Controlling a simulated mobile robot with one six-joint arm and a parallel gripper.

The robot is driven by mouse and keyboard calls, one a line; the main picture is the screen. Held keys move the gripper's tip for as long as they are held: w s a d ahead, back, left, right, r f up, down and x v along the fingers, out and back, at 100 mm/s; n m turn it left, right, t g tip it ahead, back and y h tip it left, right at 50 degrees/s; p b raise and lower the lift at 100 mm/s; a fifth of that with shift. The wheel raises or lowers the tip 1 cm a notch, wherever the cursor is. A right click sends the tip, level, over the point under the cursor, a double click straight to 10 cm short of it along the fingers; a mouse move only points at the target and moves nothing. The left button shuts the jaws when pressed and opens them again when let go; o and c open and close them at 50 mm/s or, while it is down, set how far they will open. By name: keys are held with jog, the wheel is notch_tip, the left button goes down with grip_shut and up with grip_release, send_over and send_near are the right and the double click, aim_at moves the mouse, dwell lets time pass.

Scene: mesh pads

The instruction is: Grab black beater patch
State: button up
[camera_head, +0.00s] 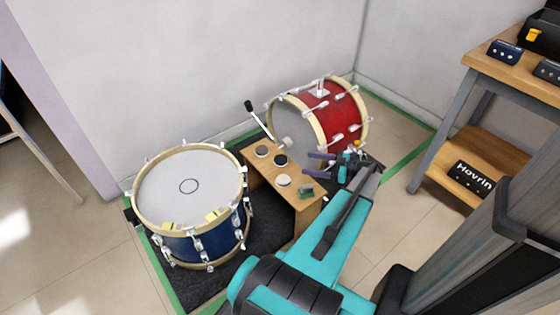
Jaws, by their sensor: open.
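The black beater patch (280,160) is a small dark disc lying on top of a small wooden bench (304,207) between the two drums. My gripper (317,162) is just to the right of the bench, its two dark purplish fingers pointing left towards the patch. It is open, with nothing visible between the fingers. There is a gap between the fingertips and the patch.
A grey disc (262,151), a white disc (284,181) and a small green item (307,192) share the bench top. A blue drum (190,188) stands left, a red drum (335,112) behind, with a beater (287,142) nearby. Wooden shelving (510,80) is right.

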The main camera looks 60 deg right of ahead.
jog(key=b, duration=0.1)
send_near(282, 159)
jog(key=x, duration=0.3)
jog(key=shift+f, duration=0.2)
jog(key=shift+w+a, duration=0.1)
jog(key=shift+w, duration=0.05)
jog(key=shift+b+x, duration=0.8)
jog(key=shift+x, duration=1.75)
jog(key=shift+r, duration=0.15)
jog(key=c, duration=1.1)
